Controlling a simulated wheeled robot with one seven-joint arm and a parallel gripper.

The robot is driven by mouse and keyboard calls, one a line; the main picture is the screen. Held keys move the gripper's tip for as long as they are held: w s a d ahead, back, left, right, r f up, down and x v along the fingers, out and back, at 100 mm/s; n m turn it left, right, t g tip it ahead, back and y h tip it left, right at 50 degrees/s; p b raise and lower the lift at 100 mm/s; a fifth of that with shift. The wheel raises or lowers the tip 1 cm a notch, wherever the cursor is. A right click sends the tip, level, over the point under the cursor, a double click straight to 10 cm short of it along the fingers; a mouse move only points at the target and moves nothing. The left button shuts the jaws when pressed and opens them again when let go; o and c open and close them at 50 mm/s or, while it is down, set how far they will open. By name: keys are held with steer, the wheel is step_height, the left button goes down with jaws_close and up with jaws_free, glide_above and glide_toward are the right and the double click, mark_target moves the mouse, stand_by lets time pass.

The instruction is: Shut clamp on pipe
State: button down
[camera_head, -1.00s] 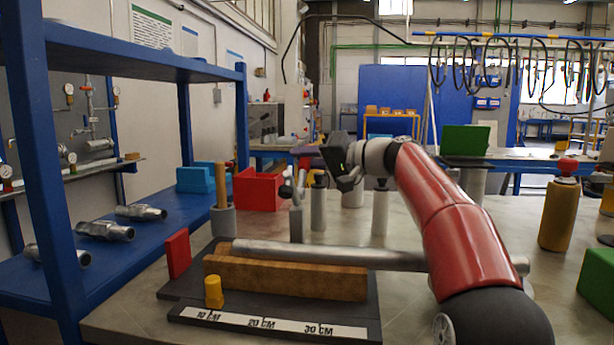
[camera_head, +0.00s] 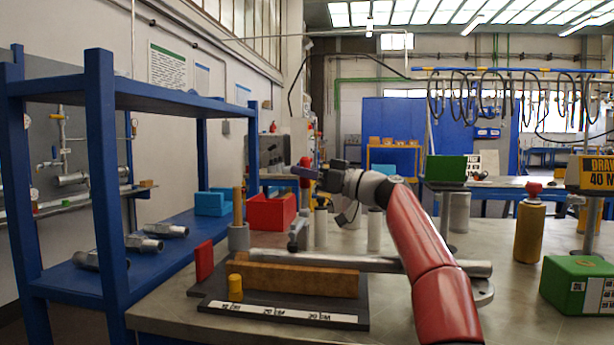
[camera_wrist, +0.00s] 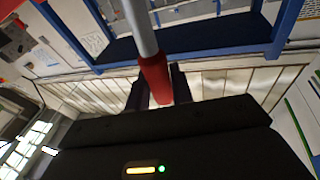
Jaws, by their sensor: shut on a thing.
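My gripper (camera_head: 322,178) is above and behind the pipe. In the wrist view it is shut on the red handle (camera_wrist: 154,78) of a grey rod (camera_wrist: 140,28), which runs up out of the picture. Whether this rod joins the clamp is not clear.
A yellow peg (camera_head: 235,287) and a red plate (camera_head: 204,261) stand by the base. A red bin (camera_head: 270,211) is behind. A blue shelf (camera_head: 105,180) is at left. A green box (camera_head: 578,285) and yellow cylinder (camera_head: 529,232) are at right, with bare table between.

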steer(key=shift+s+f+n+b, duration=0.1)
steer(key=shift+s+n+b, duration=0.25)
steer(key=shift+n, duration=0.25)
steer(key=shift+a, duration=0.1)
steer(key=c, duration=1.2)
jaws_free()
steer(key=shift+s, duration=0.1)
steer(key=shift+y, duration=0.3)
steer(key=b+v, duration=0.4)
steer(key=v, duration=0.3)
steer(key=shift+d, duration=0.4)
steer(key=shift+s, duration=0.15)
